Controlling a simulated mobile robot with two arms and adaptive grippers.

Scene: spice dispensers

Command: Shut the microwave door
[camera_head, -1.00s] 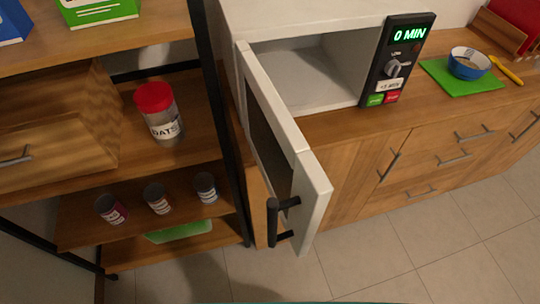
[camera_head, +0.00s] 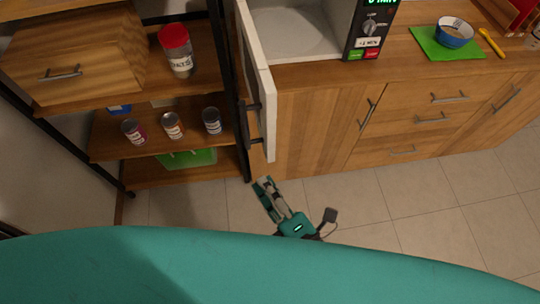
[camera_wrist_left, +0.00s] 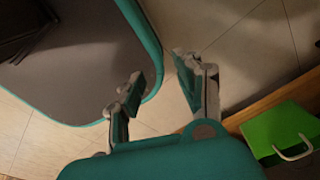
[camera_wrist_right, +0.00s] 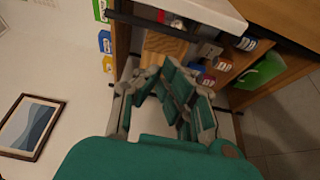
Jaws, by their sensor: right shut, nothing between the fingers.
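The white microwave (camera_head: 295,48) stands on the wooden counter, with its cavity visible and its top cut off. Its door (camera_head: 262,85) hangs open on the left side, swung out over the counter's front edge. A black handle (camera_head: 253,122) is on the door's outer face. My right gripper (camera_head: 264,183) is shut and empty, just below the door's lower end in the head view; contact cannot be told. The right wrist view shows its fingers (camera_wrist_right: 172,80) below a white edge, likely the door (camera_wrist_right: 205,12). My left gripper (camera_wrist_left: 158,68) is open and empty above the floor.
A shelf (camera_head: 185,170) stands left of the door, close to it, with several small jars and a red-lidded oats container (camera_head: 177,50). A blue bowl (camera_head: 454,34) rests on a green board (camera_head: 425,42) at right. Tiled floor (camera_head: 400,200) is free before the cabinets.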

